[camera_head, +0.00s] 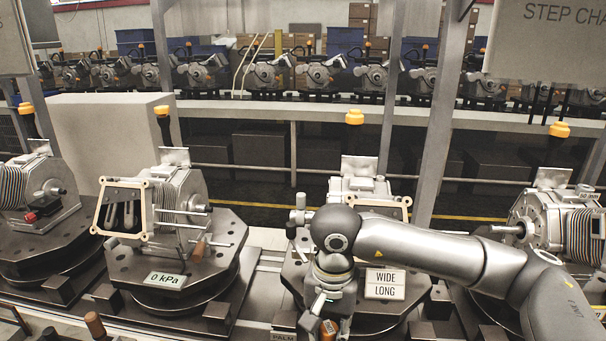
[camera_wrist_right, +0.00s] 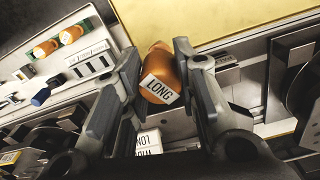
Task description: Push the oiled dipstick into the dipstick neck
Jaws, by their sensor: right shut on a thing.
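My right gripper (camera_wrist_right: 160,70) is shut on an orange-brown handle with a white LONG label (camera_wrist_right: 160,90). The handle sits between the two dark fingers; any rod below it is hidden. In the head view my right gripper (camera_head: 322,306) points down at the bottom centre, in front of the middle station, with the orange handle (camera_head: 329,329) low between its fingers. Whether this handle belongs to the dipstick, I cannot tell. The middle engine (camera_head: 362,186) is partly hidden behind my right arm. I cannot make out a dipstick neck for certain. My left gripper is not in view.
A WIDE LONG sign (camera_head: 385,284) stands beside my right gripper. An engine with a cream gasket frame (camera_head: 124,210) and a 0 kPa sign (camera_head: 167,280) stand on the left station. Another engine (camera_head: 542,215) is at the right. Similar handles (camera_wrist_right: 45,49) lie in a rack in the wrist view.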

